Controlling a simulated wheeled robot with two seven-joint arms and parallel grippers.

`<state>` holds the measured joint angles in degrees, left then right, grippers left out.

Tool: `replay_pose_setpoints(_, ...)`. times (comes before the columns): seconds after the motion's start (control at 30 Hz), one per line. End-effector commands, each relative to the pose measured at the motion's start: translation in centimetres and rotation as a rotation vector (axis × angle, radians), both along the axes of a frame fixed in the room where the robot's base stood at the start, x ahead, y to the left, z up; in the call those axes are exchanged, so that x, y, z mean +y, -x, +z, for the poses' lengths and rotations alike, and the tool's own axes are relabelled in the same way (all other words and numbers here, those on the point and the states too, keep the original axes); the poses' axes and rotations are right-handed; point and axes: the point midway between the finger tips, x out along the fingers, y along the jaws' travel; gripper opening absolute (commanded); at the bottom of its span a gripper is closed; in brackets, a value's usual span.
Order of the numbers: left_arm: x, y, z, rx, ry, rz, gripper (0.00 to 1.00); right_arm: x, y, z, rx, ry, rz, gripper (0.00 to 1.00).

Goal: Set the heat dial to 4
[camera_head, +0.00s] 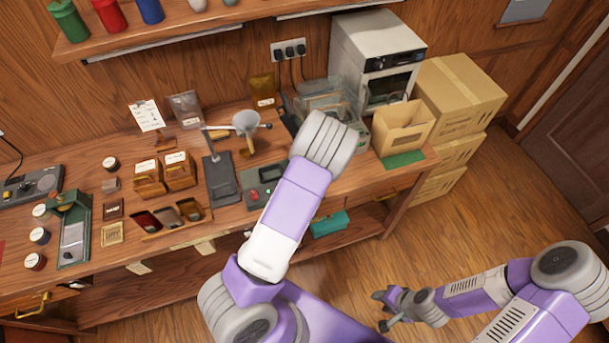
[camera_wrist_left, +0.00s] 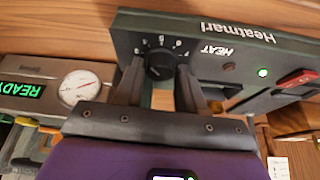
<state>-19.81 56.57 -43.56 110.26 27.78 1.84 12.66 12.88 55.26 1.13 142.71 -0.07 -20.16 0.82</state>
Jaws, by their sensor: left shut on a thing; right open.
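The heat dial (camera_wrist_left: 160,63) is a round black knob on the dark front of the Heatmari heater panel (camera_wrist_left: 222,55), in the left wrist view. Small white marks ring it; I cannot read which one it points at. My left gripper (camera_wrist_left: 160,77) is shut on the dial, one dark finger on each side. In the head view my left arm covers that gripper and the dial. A dark box with a red spot (camera_head: 254,195) shows beside the arm there. My right gripper (camera_head: 390,308) is open and empty, over the floor at the lower right.
On the panel are a green light (camera_wrist_left: 262,72) and a red switch (camera_wrist_left: 298,78). Left of it is a unit with a READY display and a round gauge (camera_wrist_left: 80,86). A dark slab (camera_head: 222,180) and small brown boxes (camera_head: 150,178) crowd the bench. Cartons (camera_head: 458,95) stand right.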

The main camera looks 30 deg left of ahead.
Motion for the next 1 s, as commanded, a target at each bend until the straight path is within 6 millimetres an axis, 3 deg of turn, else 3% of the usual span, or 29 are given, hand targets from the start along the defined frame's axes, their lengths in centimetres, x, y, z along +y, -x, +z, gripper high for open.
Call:
replay_pose_setpoints(0.27, 0.0, 0.1, -0.1, 0.002, 0.001, 0.000, 0.09, 0.0, 0.0, 0.0, 0.000, 0.000, 0.000, 0.43)
replay_pose_setpoints(0.3, 0.0, 0.1, -0.1, 0.002, 0.001, 0.000, 0.41, 0.0, 0.0, 0.0, 0.000, 0.000, 0.000, 0.43)
replay_pose_setpoints(0.47, 0.0, 0.1, -0.1, 0.002, 0.000, -0.001, 0.63, 0.0, 0.0, 0.0, 0.000, 0.000, 0.000, 0.43)
replay_pose_setpoints(0.77, -0.1, 0.1, 0.2, 0.001, 0.000, -0.001, 0.63, 0.0, 0.0, 0.0, 0.000, 0.000, 0.000, 0.43)
replay_pose_setpoints(1.0, -1.1, 0.9, 3.4, -0.001, 0.001, -0.004, 0.63, 0.0, 0.0, 0.3, 0.000, 0.000, 0.000, 0.43)
